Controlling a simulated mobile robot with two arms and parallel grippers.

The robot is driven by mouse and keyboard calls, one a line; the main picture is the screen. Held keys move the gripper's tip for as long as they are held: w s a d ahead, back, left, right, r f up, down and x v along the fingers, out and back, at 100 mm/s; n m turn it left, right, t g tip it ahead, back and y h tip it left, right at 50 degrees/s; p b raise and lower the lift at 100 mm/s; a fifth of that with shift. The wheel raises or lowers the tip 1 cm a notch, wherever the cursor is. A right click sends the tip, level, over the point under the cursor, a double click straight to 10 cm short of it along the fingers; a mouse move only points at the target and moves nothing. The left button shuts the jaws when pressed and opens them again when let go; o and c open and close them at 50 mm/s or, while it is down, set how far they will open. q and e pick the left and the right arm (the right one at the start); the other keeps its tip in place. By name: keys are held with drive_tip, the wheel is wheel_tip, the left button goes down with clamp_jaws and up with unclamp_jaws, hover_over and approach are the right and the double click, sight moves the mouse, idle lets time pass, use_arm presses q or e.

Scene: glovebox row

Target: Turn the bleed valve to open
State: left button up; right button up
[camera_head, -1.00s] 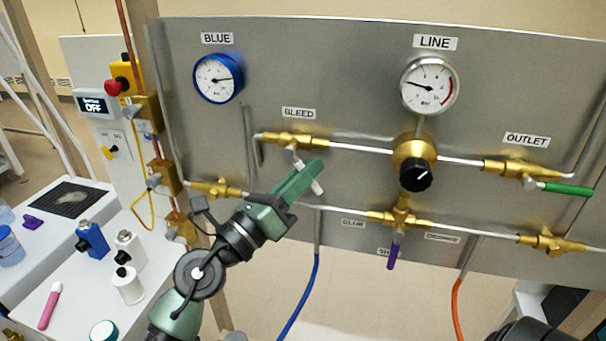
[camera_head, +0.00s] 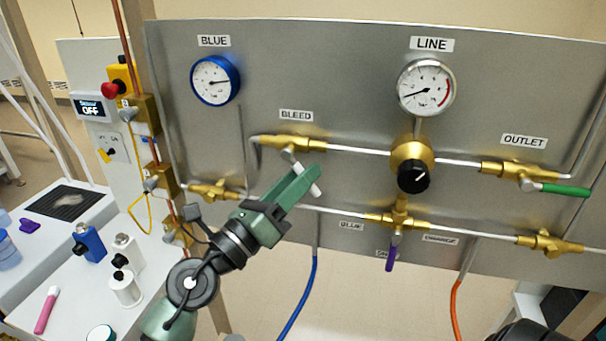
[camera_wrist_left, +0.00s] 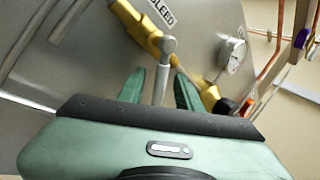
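The bleed valve (camera_head: 292,143) is a brass body under the BLEED label on the grey panel. Its pale lever (camera_head: 316,190) slants down and to the right, partly hidden by my fingers. My left gripper (camera_head: 306,180) reaches up from below, with its green fingers at the lever. In the left wrist view, the lever (camera_wrist_left: 160,80) stands between the two fingers of the left gripper (camera_wrist_left: 160,88). A gap shows on each side, so the fingers are open around it.
The LINE gauge (camera_head: 426,88) and black regulator knob (camera_head: 413,177) are right of the valve. The green outlet lever (camera_head: 566,190) and purple lever (camera_head: 391,252) are farther off. A blue hose (camera_head: 300,298) hangs below. Bottles stand on the left bench.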

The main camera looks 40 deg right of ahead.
use_arm(q)
drive_tip(key=b+v, duration=0.1)
drive_tip(key=v, duration=0.6)
drive_tip(key=shift+c, duration=0.3)
